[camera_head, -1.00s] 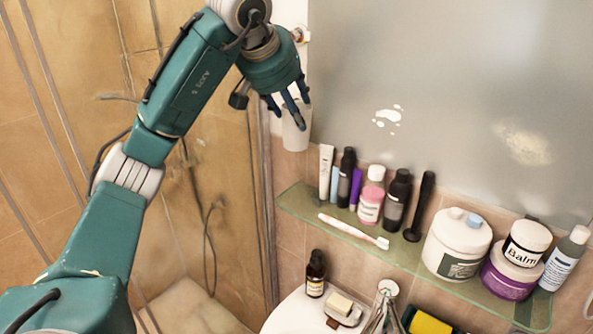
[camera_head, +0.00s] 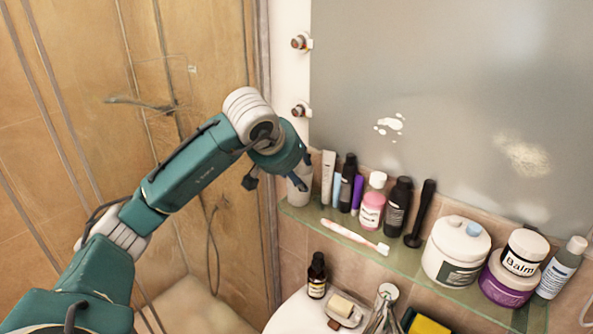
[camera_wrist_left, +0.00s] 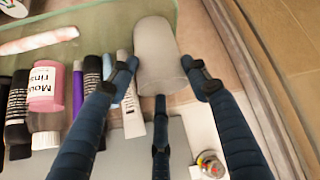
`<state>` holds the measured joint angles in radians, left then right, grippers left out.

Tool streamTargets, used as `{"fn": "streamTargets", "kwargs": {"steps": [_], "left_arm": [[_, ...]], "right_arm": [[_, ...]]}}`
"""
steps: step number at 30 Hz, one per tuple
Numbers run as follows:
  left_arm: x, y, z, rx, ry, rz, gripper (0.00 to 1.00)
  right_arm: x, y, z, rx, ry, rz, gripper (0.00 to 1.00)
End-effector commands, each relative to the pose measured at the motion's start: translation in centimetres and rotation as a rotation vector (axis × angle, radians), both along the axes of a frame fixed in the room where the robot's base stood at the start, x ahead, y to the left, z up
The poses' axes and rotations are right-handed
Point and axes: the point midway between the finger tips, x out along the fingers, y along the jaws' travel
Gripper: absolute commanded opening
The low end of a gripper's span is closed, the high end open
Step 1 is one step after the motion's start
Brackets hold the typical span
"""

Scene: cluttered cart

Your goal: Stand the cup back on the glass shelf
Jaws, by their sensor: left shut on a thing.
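The pale cup (camera_head: 299,192) is at the left end of the glass shelf (camera_head: 405,259), beside a white tube. My left gripper (camera_head: 297,176) reaches down over it from the upper left and is shut on it. In the left wrist view the cup (camera_wrist_left: 158,62) sits between the blue fingers of my left gripper (camera_wrist_left: 160,85), its far end over the greenish shelf glass (camera_wrist_left: 105,22). The cup looks about upright. I cannot tell whether its base touches the glass. My right gripper is not in view.
Right of the cup stand a white tube (camera_head: 328,176), dark bottles, a pink mouth rinse bottle (camera_head: 372,203) and jars (camera_head: 456,252). A toothbrush (camera_head: 355,237) lies near the shelf's front edge. A mirror (camera_head: 450,100) rises behind; a basin with a dark bottle (camera_head: 317,275) is below.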

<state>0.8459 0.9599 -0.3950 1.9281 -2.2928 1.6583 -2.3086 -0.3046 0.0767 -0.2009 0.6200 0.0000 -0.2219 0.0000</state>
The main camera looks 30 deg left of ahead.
Motion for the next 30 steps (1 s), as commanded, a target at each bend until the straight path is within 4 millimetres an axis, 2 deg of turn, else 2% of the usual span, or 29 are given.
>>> {"fn": "streamTargets", "kwargs": {"steps": [8, 9, 12, 23, 24, 30], "left_arm": [[0.0, 0.0, -0.4, 0.000, -0.001, 0.000, 0.22], [0.0, 0.0, -0.3, 0.000, -0.001, 0.000, 0.53], [0.0, 0.0, -0.2, 0.000, 0.000, 0.000, 0.69], [0.0, -0.1, 0.3, -0.001, -0.001, -0.001, 0.69], [-0.3, -0.1, 0.5, -0.001, -0.003, -0.001, 0.69], [-2.6, -0.4, 3.4, 0.002, -0.009, 0.001, 0.69]], "right_arm": [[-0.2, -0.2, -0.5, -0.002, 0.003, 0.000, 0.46], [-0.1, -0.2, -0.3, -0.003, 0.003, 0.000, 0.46], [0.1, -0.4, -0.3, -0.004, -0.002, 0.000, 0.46], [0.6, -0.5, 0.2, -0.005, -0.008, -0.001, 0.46], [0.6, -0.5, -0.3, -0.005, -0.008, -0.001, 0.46], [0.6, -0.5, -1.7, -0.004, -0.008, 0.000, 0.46]]}}
